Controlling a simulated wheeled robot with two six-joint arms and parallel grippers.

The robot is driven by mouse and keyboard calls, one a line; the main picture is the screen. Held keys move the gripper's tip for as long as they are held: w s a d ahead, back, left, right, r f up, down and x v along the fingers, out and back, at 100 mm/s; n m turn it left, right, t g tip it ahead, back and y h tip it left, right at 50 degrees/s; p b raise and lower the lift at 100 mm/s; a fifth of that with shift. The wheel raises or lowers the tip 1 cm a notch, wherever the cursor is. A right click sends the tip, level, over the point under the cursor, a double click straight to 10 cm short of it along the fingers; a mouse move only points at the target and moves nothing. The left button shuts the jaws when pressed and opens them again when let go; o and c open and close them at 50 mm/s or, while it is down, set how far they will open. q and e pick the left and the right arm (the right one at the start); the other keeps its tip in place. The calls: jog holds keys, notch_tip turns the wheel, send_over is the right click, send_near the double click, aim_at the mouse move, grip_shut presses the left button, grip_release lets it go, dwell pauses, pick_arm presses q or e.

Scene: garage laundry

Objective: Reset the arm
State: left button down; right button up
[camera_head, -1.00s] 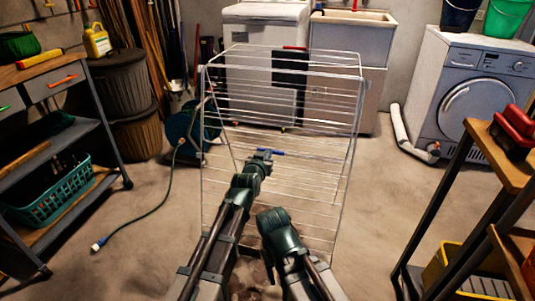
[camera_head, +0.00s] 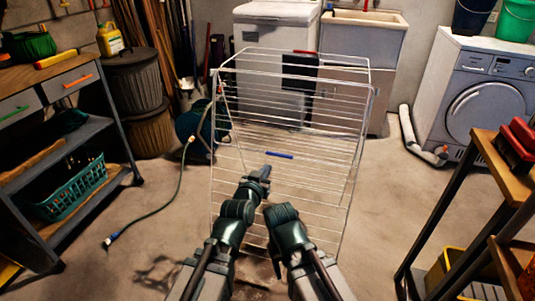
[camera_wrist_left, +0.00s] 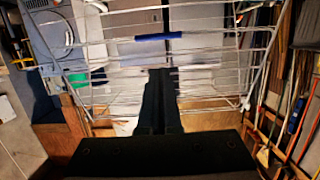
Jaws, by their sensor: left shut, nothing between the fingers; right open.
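My left gripper (camera_head: 265,172) is dark, shut and empty. It stands in front of the wire drying rack (camera_head: 368,100), just below and left of a small blue bar (camera_head: 280,155) on the rack. In the left wrist view its fingers (camera_wrist_left: 160,78) are together and point toward the rack's wires, with the blue bar (camera_wrist_left: 158,37) beyond them. I cannot tell whether they touch a wire. My right arm (camera_head: 287,225) is folded beside the left one, lower in the picture. Its gripper does not show.
A dark cloth (camera_head: 299,72) hangs at the rack's far side. A workbench (camera_head: 45,72) with a teal basket (camera_head: 70,190) stands left. A wooden-topped shelf (camera_head: 495,155) stands right. A green hose (camera_head: 165,205) lies on the floor, which is otherwise mostly clear.

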pick_arm(q)
jog(key=s+f+m+g+y, duration=0.1)
jog(key=s+f+g+y, duration=0.1)
jog(key=s+f+g, duration=0.8)
jog(key=s+a+f+g+y+p, duration=0.1)
jog(key=s+a+f+g+y, duration=0.15)
jog(key=s, duration=0.35)
jog(key=s+a+f+g+y, duration=0.2)
jog(key=s+a+f+g, duration=0.15)
jog(key=s, duration=0.35)
notch_tip(320, 180, up, 38)
jog(key=t+p, duration=0.1)
jog(key=p, duration=3.6)
jog(key=shift+w+a+f+n+p, duration=0.2)
jog(key=shift+n+p, duration=0.2)
jog(key=shift+h, duration=0.25)
